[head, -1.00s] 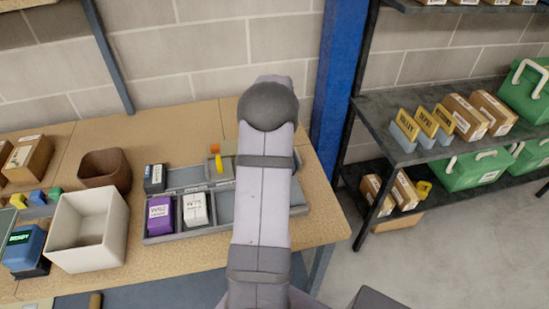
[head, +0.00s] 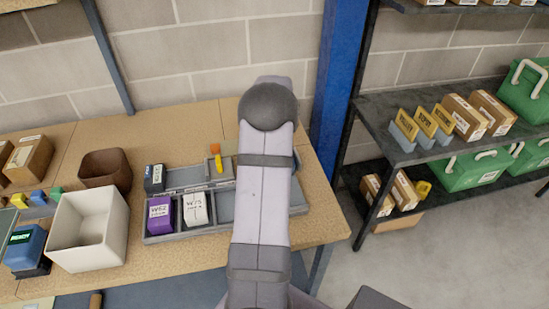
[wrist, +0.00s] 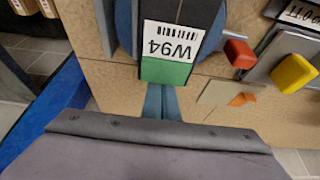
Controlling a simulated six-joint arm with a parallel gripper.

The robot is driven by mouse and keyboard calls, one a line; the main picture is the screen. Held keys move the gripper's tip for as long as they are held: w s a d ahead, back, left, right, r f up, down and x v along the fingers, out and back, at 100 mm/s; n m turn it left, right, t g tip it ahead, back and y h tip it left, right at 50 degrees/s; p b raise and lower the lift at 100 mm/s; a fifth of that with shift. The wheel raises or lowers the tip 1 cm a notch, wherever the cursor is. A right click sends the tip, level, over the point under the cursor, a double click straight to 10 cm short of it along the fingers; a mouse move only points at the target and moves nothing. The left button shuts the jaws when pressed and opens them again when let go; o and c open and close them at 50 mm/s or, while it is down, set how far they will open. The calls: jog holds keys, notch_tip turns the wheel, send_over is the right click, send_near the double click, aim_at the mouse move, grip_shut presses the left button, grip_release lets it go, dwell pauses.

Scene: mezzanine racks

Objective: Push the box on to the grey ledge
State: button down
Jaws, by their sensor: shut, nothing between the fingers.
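The box (wrist: 172,42), labelled W94, shows in the wrist view with a white label between dark and green bands. It lies over a dark blue rounded surface (wrist: 214,30). My gripper (wrist: 161,92) is shut and empty, its fingertips at the box's green end. I cannot tell whether they touch it. In the head view my arm hides the gripper and this box. A grey tray (head: 185,236) with compartments is partly hidden behind my arm. I cannot make out for certain which surface is the grey ledge.
A purple box (head: 160,213) and a white box (head: 195,209) stand in the tray. An off-white bin (head: 85,245) and a brown bin (head: 103,168) are to its left. A blue post (head: 338,85) and a rack shelf (head: 455,105) stand at the right.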

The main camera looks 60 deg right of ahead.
jog(key=shift+s+a+f, duration=0.1)
jog(key=shift+a+f, duration=0.05)
jog(key=shift+a, duration=0.05)
jog(key=shift+d+r+p, duration=0.1)
jog(key=shift+r+p, duration=0.35)
jog(key=shift+r, duration=0.05)
jog(key=shift+r+p, duration=0.45)
jog(key=shift+r, duration=0.35)
jog(key=shift+r+p, duration=0.6)
jog(key=shift+r, duration=0.3)
jog(key=shift+r+p, duration=1.6)
jog(key=shift+r, duration=0.85)
